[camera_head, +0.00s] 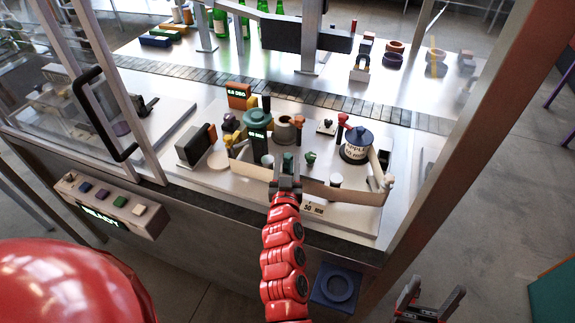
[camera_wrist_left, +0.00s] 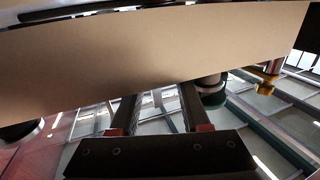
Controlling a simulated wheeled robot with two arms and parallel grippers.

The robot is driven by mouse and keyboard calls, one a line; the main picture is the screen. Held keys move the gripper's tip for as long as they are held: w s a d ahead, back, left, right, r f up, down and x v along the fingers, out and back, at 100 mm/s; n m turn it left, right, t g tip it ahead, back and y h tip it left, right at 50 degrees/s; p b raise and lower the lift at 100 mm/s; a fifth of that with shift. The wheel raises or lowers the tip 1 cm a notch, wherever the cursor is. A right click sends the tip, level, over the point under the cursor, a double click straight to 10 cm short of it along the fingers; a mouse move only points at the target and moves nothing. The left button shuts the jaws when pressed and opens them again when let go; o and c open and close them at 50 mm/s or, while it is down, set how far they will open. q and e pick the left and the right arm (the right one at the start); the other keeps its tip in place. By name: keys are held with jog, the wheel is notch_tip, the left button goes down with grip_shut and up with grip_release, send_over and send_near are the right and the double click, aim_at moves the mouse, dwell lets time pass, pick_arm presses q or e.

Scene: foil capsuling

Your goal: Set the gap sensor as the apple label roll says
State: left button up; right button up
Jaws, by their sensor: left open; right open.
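The apple label roll (camera_head: 356,148), dark blue on top with a lettered side, stands at the right of the machine's deck. A beige web (camera_head: 345,192) runs from it along the front; this band (camera_wrist_left: 160,40) also crosses the left wrist view. A dark upright unit with a green readout (camera_head: 257,146), apparently "60 MM", stands left of centre; I cannot tell whether it is the gap sensor. A small tag (camera_head: 313,208) at the front seems to read "50 MM". My left gripper (camera_head: 287,172) is open at the web's front, its fingers (camera_wrist_left: 155,112) apart and empty. My right gripper (camera_head: 432,292) is open, outside the machine.
An orange unit with a green readout (camera_head: 238,94) stands behind. A button panel (camera_head: 110,205) hangs at the front left, near an open door with a black handle (camera_head: 100,110). Posts and small knobs crowd the deck around my left gripper. A conveyor (camera_head: 300,98) runs behind.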

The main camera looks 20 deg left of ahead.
pick_arm(q)
grip_shut()
dwell(1.4)
